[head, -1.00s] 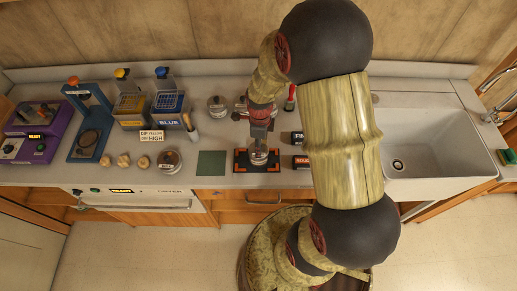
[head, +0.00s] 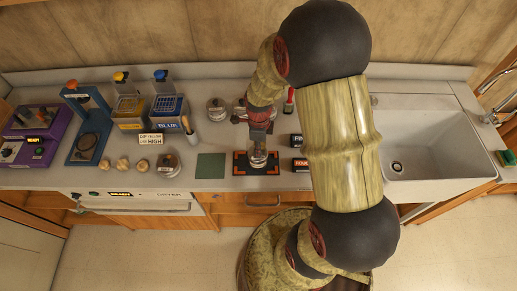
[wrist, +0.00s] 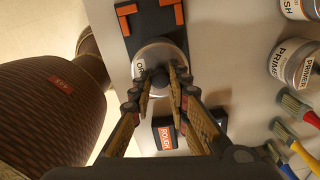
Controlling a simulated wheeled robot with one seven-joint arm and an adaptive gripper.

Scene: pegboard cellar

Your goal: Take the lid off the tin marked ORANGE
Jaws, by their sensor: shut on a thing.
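A round silver tin (head: 258,164) stands on a black mat with orange corner marks (head: 240,170). In the wrist view the tin (wrist: 143,58) shows a label starting "OR"; the rest is hidden by my fingers. A dark knob (wrist: 160,76) sits at the middle of its lid. My gripper (wrist: 161,84) is shut on this knob from above. In the head view my gripper (head: 259,150) is right over the tin. I cannot see whether the lid is apart from the tin's body.
ROUGH (head: 300,165) and another black block (head: 297,140) lie right of the mat. A green square (head: 211,166) and another tin (head: 169,162) are to its left. More tins (wrist: 295,62) and brushes (wrist: 300,108) stand behind. The sink (head: 430,145) is far right.

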